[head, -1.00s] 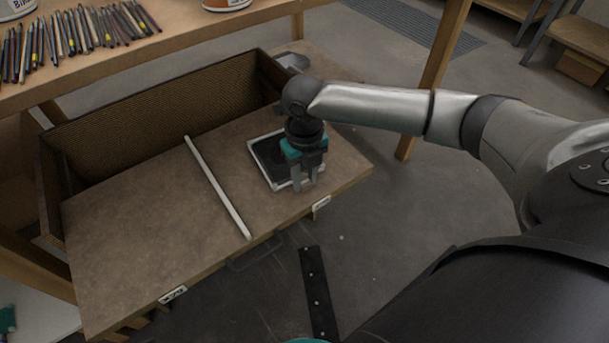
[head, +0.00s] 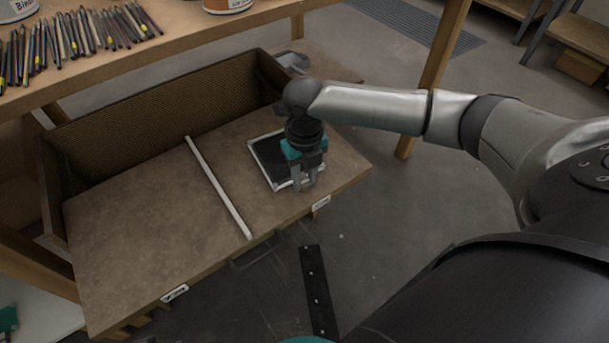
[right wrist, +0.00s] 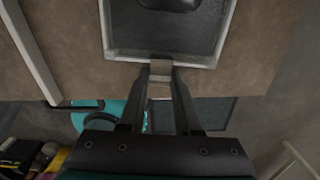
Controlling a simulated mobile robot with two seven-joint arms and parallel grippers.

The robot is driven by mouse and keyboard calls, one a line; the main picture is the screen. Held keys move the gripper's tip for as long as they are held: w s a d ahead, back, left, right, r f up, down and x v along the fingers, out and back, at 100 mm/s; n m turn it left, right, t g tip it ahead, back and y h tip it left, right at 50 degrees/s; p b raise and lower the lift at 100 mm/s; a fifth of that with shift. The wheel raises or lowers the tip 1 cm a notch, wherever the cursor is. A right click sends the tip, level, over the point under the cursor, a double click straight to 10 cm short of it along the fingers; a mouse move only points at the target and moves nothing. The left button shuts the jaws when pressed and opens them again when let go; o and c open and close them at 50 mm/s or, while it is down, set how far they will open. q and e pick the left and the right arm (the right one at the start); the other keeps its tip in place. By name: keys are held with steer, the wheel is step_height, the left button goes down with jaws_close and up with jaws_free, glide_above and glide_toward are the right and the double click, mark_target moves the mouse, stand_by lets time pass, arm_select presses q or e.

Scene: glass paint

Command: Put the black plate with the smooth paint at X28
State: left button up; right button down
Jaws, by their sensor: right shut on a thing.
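The black plate (head: 267,156) with a light rim lies on the right part of the wooden drawer board (head: 140,220). In the right wrist view the plate (right wrist: 190,38) shows a dark inner face with a rounded darker patch at the top edge. My right gripper (head: 304,186) points down at the plate's front edge. Part of the plate is hidden behind the gripper in the head view. My left gripper is not in view.
A white divider strip (head: 217,187) crosses the board left of the plate. Small labels (head: 321,202) sit on the board's front edge. Behind is a table (head: 180,50) with many pencils (head: 75,38) and a table leg (head: 432,80). The board's left part is clear.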

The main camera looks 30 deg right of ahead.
jaws_free()
stand_by(0.6)
stand_by(0.3)
